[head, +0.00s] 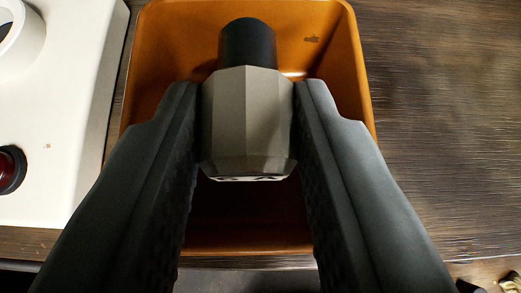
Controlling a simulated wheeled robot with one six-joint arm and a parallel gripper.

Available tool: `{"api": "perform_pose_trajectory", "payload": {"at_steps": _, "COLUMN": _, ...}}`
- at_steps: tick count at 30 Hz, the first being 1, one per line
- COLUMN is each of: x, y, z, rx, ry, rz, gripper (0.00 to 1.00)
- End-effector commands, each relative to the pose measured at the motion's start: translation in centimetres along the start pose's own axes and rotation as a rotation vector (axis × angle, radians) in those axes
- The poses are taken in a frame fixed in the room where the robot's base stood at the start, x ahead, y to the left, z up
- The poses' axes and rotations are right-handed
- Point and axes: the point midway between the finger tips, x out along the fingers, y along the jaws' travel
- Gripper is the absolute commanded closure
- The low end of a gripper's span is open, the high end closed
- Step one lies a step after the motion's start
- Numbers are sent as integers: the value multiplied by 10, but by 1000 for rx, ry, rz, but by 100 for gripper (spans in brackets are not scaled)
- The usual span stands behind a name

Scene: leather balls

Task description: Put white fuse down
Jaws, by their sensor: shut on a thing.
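The white fuse (247,120) has a pale grey-white faceted body and a black cylindrical end (247,43) pointing to the top of the picture. My gripper (247,108) is shut on its faceted body, one dark finger on each side. The fuse is over an orange-brown tray (345,60) with raised walls. I cannot tell whether the fuse touches the tray's floor. The fingers hide parts of the tray's left and right sides.
The tray stands on a dark wooden table (450,130), bare to the right. A white panel (70,90) is on the left, with a white round part (28,45) and a dark red knob (10,168). Small objects (508,283) show at the bottom right.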

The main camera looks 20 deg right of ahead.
Motion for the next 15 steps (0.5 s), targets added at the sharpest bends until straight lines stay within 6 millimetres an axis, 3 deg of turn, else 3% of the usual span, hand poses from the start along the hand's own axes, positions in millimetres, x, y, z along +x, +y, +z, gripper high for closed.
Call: {"api": "perform_pose_trajectory", "payload": {"at_steps": 15, "x": 6, "y": 0, "z": 8, "rx": -1, "ry": 1, "rz": -1, "gripper": 96}}
